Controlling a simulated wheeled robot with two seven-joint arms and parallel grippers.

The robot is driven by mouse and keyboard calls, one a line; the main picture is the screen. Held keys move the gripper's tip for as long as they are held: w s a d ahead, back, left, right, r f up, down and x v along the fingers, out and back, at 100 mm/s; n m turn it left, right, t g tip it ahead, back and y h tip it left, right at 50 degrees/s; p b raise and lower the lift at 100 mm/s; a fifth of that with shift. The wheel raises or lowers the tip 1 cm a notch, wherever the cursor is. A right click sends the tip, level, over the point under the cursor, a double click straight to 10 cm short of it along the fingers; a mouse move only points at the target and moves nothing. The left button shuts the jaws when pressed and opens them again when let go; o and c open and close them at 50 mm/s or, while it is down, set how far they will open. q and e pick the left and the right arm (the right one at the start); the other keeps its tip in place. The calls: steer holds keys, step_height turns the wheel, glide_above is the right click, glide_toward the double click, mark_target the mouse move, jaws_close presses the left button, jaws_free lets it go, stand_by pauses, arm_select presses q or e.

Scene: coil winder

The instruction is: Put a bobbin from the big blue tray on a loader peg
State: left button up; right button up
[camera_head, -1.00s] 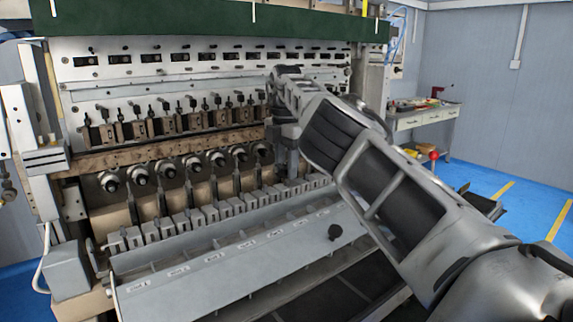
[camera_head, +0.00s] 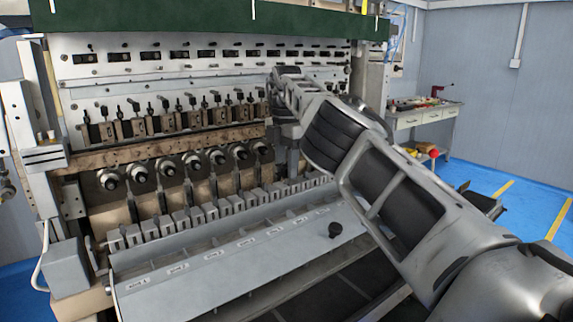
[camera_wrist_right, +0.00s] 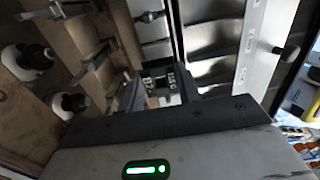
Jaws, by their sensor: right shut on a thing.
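My right gripper (camera_head: 290,160) is inside the coil winder, above the right end of the row of grey blocks (camera_head: 208,211). In the right wrist view, its dark fingers (camera_wrist_right: 160,86) are close together, with small white lettering. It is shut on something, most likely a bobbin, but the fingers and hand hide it. I cannot make out which peg it is over or whether it touches one. The big blue tray is not in view. My left gripper is not in view.
Round winding heads (camera_head: 139,174) stand behind the blocks and also show in the right wrist view (camera_wrist_right: 68,103). A workbench (camera_head: 425,115) stands at the far right.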

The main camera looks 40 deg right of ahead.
steer(key=shift+f+b, duration=0.65)
steer(key=shift+f, duration=0.1)
steer(key=shift+f, duration=0.1)
steer(key=o, duration=1)
